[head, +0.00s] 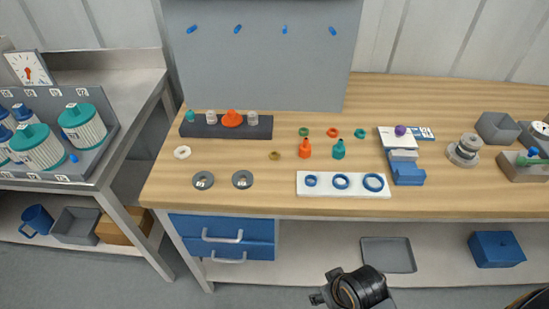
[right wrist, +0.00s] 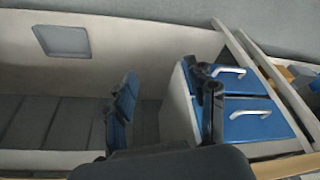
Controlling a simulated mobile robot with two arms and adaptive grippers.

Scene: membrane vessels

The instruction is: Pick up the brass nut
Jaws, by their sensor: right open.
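The brass nut (head: 275,155) looks like a small, dull yellow-brown piece lying flat on the wooden bench top, left of the orange bottle. In the head view my right gripper (head: 321,297) is at the bottom edge, in front of the bench and well away from the nut; it is partly cut off. In the right wrist view my right gripper (right wrist: 165,100) has its two fingers apart with nothing between them. The nut does not show in that view. My left gripper is not in view.
An orange bottle (head: 305,150) and a green bottle (head: 339,150) stand right of the nut. Grey discs (head: 203,181) lie to its left. A white plate (head: 327,191) with blue rings is in front. A dark rack (head: 200,130) stands behind. Blue drawers (head: 190,226) hang below.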

